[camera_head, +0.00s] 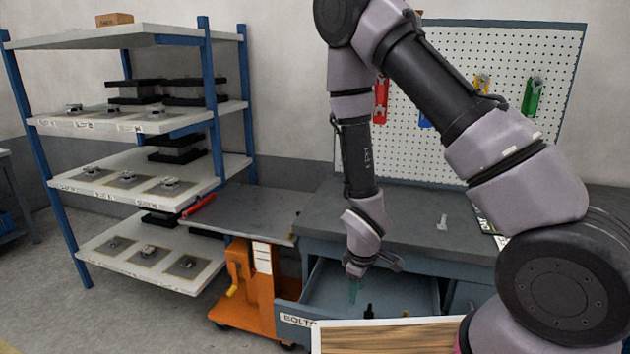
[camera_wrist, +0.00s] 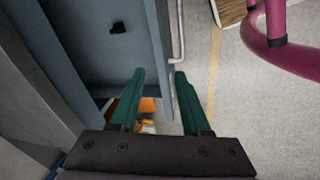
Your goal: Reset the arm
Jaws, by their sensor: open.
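My gripper (camera_head: 354,290) hangs from my arm, pointing down over the open drawer (camera_head: 330,285) in the head view. In the wrist view my gripper (camera_wrist: 159,76) has two dark green fingers spread apart with nothing between them. The drawer's front wall (camera_wrist: 157,40) passes below the gap between them. A small black object (camera_wrist: 118,27) lies inside the drawer, apart from the fingers, and it also shows in the head view (camera_head: 368,312).
The drawer belongs to the grey workbench (camera_head: 410,215), where a small metal part (camera_head: 441,222) lies. An orange lift cart (camera_head: 260,285) stands left of the drawer, before a blue-framed shelf (camera_head: 215,110). A wooden-topped surface (camera_head: 390,338) is at the front.

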